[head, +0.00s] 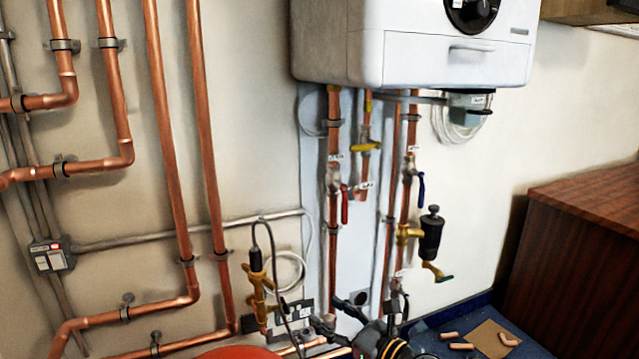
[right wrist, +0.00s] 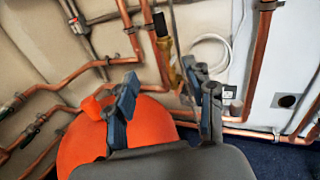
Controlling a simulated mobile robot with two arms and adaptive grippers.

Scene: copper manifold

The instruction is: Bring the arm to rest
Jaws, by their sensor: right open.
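My right gripper (head: 357,308) is at the bottom centre of the head view, in front of the lower pipes under the boiler. In the right wrist view its two dark fingers (right wrist: 160,78) stand apart with nothing between them, so it is open and empty. A rounded orange-red object (right wrist: 85,145) lies beyond the fingers, and its top edge also shows at the bottom of the head view (head: 240,352). Whether the fingers touch it I cannot tell. My left gripper is not in view.
A white boiler (head: 420,50) hangs above copper pipes with a red-lever valve (head: 344,205) and a blue-lever valve (head: 421,188). A brass fitting with a hose (head: 258,290) is left of the gripper. A wooden cabinet (head: 580,260) stands right, beside loose copper pieces (head: 462,346).

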